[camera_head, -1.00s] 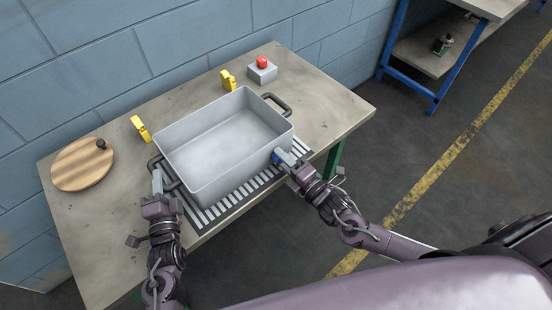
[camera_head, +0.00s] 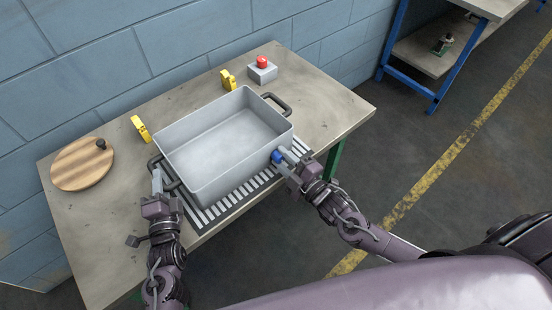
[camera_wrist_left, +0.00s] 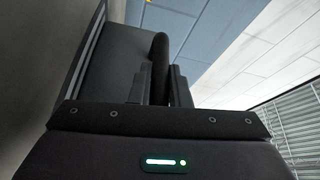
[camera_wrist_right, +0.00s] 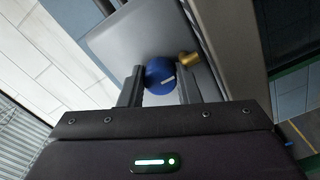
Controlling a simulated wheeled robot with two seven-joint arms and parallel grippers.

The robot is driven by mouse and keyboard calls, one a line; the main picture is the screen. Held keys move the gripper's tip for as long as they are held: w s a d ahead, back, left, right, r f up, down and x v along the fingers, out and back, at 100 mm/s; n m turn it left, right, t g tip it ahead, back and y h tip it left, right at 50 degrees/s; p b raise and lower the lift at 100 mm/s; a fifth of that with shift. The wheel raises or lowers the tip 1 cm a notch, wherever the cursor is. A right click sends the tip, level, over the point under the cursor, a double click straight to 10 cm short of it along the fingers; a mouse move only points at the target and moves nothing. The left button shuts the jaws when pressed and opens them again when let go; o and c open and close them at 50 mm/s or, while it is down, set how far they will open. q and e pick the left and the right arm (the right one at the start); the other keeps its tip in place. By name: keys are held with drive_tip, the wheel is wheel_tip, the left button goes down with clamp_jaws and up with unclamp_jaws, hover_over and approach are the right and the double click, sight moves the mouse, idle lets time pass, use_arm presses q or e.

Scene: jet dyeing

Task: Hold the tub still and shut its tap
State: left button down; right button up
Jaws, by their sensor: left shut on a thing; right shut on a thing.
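The grey tub (camera_head: 225,140) sits on a slatted rack on the table, with a dark handle at each end. My left gripper (camera_head: 157,180) is shut on the tub's left handle (camera_head: 154,162); in the left wrist view the dark handle (camera_wrist_left: 160,58) stands between the fingers. The tap's blue knob (camera_head: 277,157) is at the tub's front right corner. My right gripper (camera_head: 286,164) is shut on the knob; in the right wrist view the round blue knob (camera_wrist_right: 158,76), with a white mark, lies between the fingers, beside a brass spout (camera_wrist_right: 189,60).
A slatted rack (camera_head: 232,199) lies under the tub. A round wooden lid (camera_head: 82,167) lies at left. The table's right end is clear.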

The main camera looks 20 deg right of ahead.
idle(0.3)
drive_tip(key=o, duration=1)
drive_tip(key=v, duration=1.2)
use_arm(q)
drive_tip(key=c, duration=1.3)
unclamp_jaws()
